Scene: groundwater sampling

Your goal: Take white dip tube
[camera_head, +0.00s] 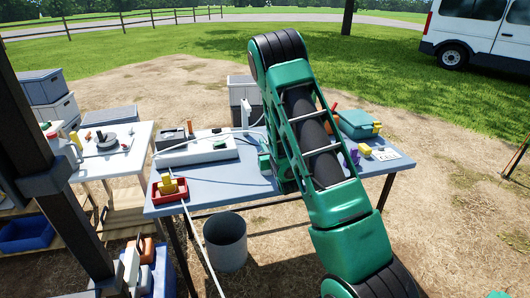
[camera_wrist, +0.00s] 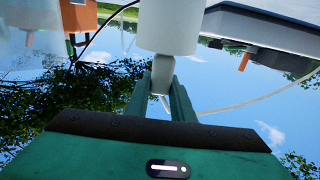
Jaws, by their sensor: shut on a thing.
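My gripper (camera_wrist: 162,105) shows at the lower middle of the wrist view, with its two green fingers shut on the narrow lower part of a white upright piece. I take this piece to be the white dip tube (camera_wrist: 165,28); its wider white section rises above the fingers and out of the picture. In the head view my arm hides most of the gripper. A white upright piece (camera_head: 245,113) stands just left of my arm there; I cannot tell whether it is the same one.
The blue table (camera_head: 225,182) carries a red tray (camera_head: 170,190), a long white-grey case (camera_head: 196,152) and a teal box (camera_head: 356,123). A thin white line hangs over its front edge near a grey bucket (camera_head: 226,242). A white table (camera_head: 115,160) stands at the left.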

